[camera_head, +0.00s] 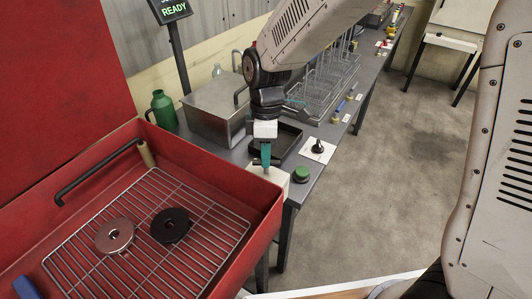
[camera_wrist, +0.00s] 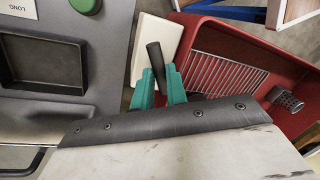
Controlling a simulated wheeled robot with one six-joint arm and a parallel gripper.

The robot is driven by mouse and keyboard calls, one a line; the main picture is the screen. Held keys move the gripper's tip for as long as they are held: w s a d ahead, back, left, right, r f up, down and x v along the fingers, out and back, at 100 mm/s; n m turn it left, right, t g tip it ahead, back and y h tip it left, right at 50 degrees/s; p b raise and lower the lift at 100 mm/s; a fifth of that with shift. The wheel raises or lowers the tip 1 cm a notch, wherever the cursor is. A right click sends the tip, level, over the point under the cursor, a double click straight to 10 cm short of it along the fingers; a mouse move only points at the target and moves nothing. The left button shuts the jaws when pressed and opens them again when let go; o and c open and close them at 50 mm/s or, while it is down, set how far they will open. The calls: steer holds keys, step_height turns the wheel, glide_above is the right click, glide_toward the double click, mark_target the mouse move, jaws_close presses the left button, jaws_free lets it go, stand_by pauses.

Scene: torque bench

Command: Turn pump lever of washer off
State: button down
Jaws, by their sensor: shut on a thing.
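The red washer (camera_head: 240,186) stands at the left in the head view, with its lid raised. A white box (camera_head: 275,181) is at its right side, and it also shows in the wrist view (camera_wrist: 150,32). A dark lever (camera_wrist: 153,54) stands out over this box in the wrist view. My gripper (camera_wrist: 159,82) has teal fingers, one on each side of the lever, and is shut on it. In the head view my gripper (camera_head: 265,156) is over the white box and its fingers hide the lever.
Inside the washer, a wire rack (camera_head: 95,245) carries a silver disc (camera_head: 115,235) and a black disc (camera_head: 169,225). On the grey bench are a green button (camera_head: 301,174), a black tray (camera_head: 291,137), a black knob (camera_head: 318,147) and a metal box (camera_head: 212,108). The floor at right is clear.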

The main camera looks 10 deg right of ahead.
steer(key=m+y, duration=0.1)
steer(key=m, duration=0.4)
steer(key=shift+d+m, duration=0.15)
steer(key=shift+m, duration=0.25)
stand_by(0.4)
steer(key=c, duration=1.4)
jaws_free()
steer(key=a+v, duration=0.1)
steer(key=v, duration=0.6)
steer(key=shift+d+r, duration=0.45)
steer(key=shift+d, duration=0.1)
steer(key=shift+s+m, duration=0.15)
steer(key=shift+m, duration=0.15)
